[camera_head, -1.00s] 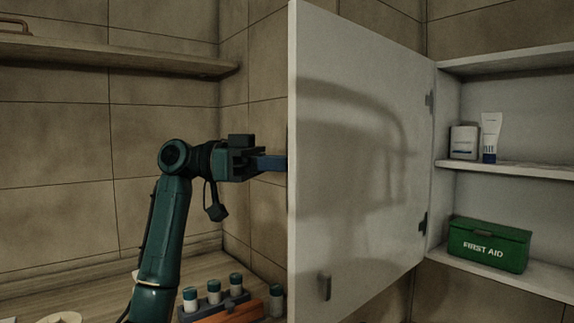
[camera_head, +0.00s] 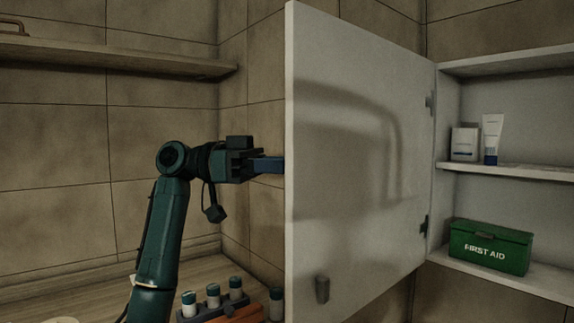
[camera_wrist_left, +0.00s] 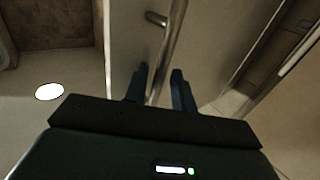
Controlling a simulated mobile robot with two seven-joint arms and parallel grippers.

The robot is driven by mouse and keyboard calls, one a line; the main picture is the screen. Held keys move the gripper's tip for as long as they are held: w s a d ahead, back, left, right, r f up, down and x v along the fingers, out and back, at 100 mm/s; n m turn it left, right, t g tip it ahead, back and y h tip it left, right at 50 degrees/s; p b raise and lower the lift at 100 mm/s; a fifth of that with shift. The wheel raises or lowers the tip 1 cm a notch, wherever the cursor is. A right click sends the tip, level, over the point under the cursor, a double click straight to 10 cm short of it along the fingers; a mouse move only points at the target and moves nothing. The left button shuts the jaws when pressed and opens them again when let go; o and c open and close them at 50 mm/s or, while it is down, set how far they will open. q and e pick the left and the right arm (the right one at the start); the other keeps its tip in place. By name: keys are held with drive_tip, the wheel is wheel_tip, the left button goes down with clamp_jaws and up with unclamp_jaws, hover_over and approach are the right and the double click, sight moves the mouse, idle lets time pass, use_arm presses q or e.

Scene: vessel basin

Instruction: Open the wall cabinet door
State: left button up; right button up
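The wall cabinet door (camera_head: 355,170) stands swung well open on hinges at its right side, its inner face toward me in the head view. The cabinet interior (camera_head: 448,110) is exposed to the right. My left gripper (camera_head: 268,165) is at the door's free left edge, on the outer side, its fingertips partly hidden behind the door. In the left wrist view, the bar handle (camera_wrist_left: 168,50) runs down the door's outer face toward my left gripper (camera_wrist_left: 159,80). The fingers are apart, with the bar's lower part between them; contact is unclear. My right gripper is out of view.
Inside the cabinet are a green first aid box (camera_head: 489,247), a white container (camera_head: 465,143) and a tube (camera_head: 492,139). A rack of several capped vials (camera_head: 213,296) stands on the counter below my left arm. A wall shelf (camera_head: 120,58) is at upper left.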

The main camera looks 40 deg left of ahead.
use_arm(q)
drive_tip(key=b+v, duration=0.2)
drive_tip(key=v, duration=1.1)
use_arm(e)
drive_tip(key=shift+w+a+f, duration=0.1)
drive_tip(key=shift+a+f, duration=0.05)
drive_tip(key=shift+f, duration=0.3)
